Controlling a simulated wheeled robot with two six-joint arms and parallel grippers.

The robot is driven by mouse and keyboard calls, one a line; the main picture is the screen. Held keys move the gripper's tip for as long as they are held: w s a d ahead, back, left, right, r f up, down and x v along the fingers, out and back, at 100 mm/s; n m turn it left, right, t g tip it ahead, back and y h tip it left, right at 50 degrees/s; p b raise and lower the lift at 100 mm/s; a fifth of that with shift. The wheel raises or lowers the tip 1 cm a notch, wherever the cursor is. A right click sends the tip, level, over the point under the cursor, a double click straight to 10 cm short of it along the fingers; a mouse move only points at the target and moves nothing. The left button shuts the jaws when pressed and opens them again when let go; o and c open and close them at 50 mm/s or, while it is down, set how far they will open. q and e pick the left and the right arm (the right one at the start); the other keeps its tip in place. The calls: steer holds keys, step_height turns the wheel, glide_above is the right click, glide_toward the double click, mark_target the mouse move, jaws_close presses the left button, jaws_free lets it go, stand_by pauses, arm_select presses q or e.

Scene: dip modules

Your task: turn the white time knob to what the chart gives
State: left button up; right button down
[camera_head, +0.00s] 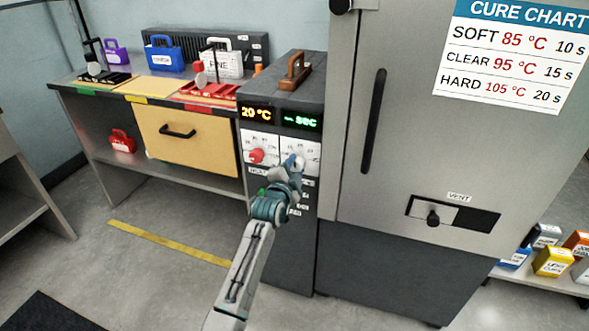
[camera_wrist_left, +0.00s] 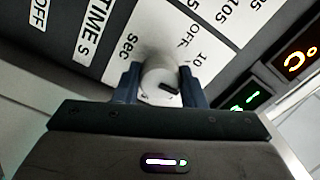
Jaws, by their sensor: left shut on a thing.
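The white time knob (camera_wrist_left: 160,78) sits between the two fingers of my left gripper (camera_wrist_left: 160,88) in the left wrist view, and the fingers are shut on it. A dark mark shows on the knob's face. The scale plate (camera_wrist_left: 190,30) around it reads OFF and 10, with "TIME s" beside it. In the head view my left gripper (camera_head: 293,163) is at the right-hand dial of the dark control box (camera_head: 290,92) and hides the knob. The cure chart (camera_head: 510,55) reads SOFT 85 °C 10 s, CLEAR 95 °C 15 s, HARD 105 °C 20 s. My right gripper is not in view.
A red knob (camera_head: 257,156) sits just left of my gripper. Above, an orange display (camera_head: 256,113) reads 20 °C; a green display (camera_head: 300,120) reads sec with dashes. A steel oven door (camera_head: 400,130) with a vent slider (camera_head: 433,218) stands right. A workbench (camera_head: 100,90) stands left.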

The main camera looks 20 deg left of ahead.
arm_select(q)
steer(key=shift+f, duration=0.1)
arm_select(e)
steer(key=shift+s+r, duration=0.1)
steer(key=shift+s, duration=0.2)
arm_select(q)
steer(key=o, duration=1)
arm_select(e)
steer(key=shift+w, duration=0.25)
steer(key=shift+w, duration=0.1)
arm_select(q)
steer(key=shift+s, duration=0.2)
steer(key=s, duration=1)
steer(key=shift+s+a, duration=0.15)
steer(key=shift+s, duration=0.1)
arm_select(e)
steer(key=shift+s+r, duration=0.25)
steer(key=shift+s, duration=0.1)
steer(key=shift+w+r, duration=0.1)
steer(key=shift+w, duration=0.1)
